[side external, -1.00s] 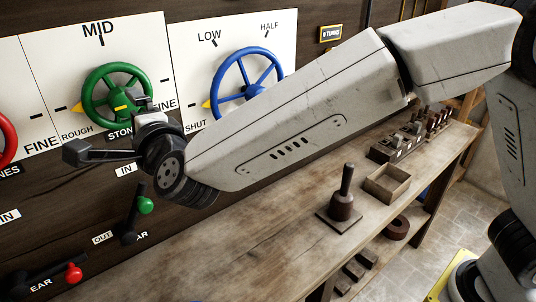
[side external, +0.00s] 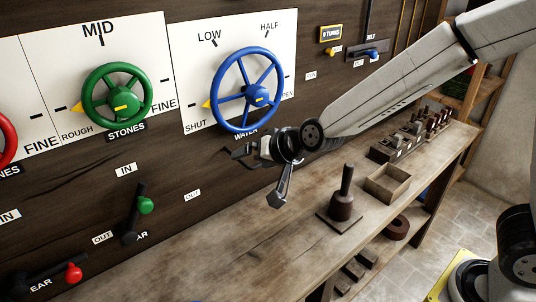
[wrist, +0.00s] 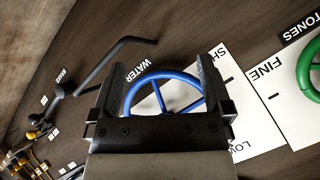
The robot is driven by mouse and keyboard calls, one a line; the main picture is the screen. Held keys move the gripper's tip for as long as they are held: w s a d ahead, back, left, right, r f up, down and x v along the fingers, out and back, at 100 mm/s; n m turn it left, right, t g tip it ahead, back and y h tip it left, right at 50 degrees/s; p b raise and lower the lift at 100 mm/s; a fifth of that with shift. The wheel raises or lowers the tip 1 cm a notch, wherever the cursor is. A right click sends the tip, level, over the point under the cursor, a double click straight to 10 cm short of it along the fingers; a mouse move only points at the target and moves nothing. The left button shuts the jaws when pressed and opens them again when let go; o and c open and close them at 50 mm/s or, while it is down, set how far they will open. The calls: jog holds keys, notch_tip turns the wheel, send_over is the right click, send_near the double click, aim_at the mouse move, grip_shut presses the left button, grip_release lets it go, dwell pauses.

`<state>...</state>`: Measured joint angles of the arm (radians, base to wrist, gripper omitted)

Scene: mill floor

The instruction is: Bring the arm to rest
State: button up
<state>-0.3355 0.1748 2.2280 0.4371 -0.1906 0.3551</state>
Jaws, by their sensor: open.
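My gripper (side external: 243,153) is open and empty in the side view. It hangs in front of the dark panel, just below the blue wheel and above the bench, with my arm reaching in from the upper right. In the wrist view my gripper's two fingers (wrist: 163,78) stand apart, with the blue wheel (wrist: 165,88) visible between and beyond them. In the side view the whole blue wheel (side external: 243,90) shows, with a yellow pointer near SHUT. I cannot tell the exact gap between my gripper and the panel.
The green wheel (side external: 117,95) and red wheel (side external: 5,140) are to the left. A green-knobbed lever (side external: 138,212) and red-knobbed lever (side external: 50,278) stick out lower down. On the bench (side external: 235,245) stand a handled stamp-like tool (side external: 342,200) and an open box (side external: 387,183).

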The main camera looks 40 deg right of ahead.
jog(key=s+d+f+n+g+h, duration=0.1)
jog(key=s+d+f+n+g, duration=0.1)
jog(key=s+d, duration=0.5)
jog(key=s+d+f+n+g+h, duration=0.1)
jog(key=s+d+f+n+g, duration=0.2)
jog(key=s, duration=0.7)
jog(key=d+f+g, duration=0.2)
jog(key=d+f, duration=0.2)
jog(key=shift+d+n+g, duration=0.2)
jog(key=shift+n+g, duration=0.1)
jog(key=shift+f, duration=0.1)
